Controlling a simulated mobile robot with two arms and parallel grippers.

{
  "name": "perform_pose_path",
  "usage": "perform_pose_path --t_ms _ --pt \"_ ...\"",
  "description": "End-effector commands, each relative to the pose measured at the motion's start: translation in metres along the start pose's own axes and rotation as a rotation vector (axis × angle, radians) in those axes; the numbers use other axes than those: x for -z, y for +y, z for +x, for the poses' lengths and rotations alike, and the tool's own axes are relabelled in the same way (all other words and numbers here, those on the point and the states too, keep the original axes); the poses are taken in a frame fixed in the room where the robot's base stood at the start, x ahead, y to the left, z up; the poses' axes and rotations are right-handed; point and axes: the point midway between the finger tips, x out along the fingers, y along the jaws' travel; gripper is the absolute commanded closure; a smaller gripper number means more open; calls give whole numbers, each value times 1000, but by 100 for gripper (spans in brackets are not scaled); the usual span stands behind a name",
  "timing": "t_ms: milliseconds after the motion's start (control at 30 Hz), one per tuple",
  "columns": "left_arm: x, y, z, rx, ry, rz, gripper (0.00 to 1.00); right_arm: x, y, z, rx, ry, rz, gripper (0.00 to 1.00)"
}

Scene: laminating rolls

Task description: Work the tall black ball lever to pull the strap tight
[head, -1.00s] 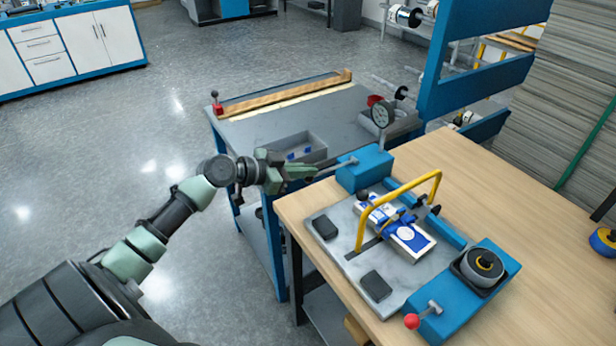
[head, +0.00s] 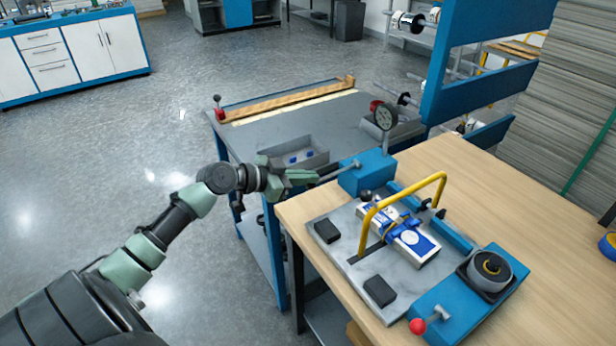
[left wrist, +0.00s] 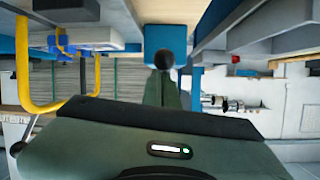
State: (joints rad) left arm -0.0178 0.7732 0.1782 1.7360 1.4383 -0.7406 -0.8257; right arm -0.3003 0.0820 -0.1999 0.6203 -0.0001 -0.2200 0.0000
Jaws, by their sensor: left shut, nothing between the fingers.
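My left gripper (head: 316,178) is shut and empty. Its tips are at the outer end of a grey lever rod (head: 342,171) that leans out from a blue block (head: 368,171) on the fixture. In the left wrist view a black ball (left wrist: 164,59) is just past the finger tips, in front of the blue block (left wrist: 172,38). In the head view the fingers hide that ball; I cannot tell whether they touch it. A blue-and-white package (head: 415,243) lies on the grey fixture plate (head: 345,258); the strap is not clear. My right gripper is not in view.
A yellow bar frame (head: 405,190) arches over the package. Another black ball (head: 365,196) is beside the blue block. A red ball lever (head: 417,326) and a spool (head: 490,265) are at the near right. A grey tray (head: 295,155) is on the table behind my gripper.

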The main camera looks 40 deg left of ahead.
Motion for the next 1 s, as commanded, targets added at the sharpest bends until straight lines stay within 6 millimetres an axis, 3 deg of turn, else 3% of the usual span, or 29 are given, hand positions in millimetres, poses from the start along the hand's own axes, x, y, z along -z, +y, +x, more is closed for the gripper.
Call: perform_pose_path --t_ms 67,333,400,800,1000 --pt "-4 5 2 -13 -25 -7 100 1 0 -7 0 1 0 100" --pt "43 4 2 2 -7 -1 100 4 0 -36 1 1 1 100" --pt "28 5 -11 4 -12 -1 100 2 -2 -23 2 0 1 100" --pt "20 6 -78 6 -1 -2 100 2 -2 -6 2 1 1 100" --pt "20 6 -93 5 1 1 100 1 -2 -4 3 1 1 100"
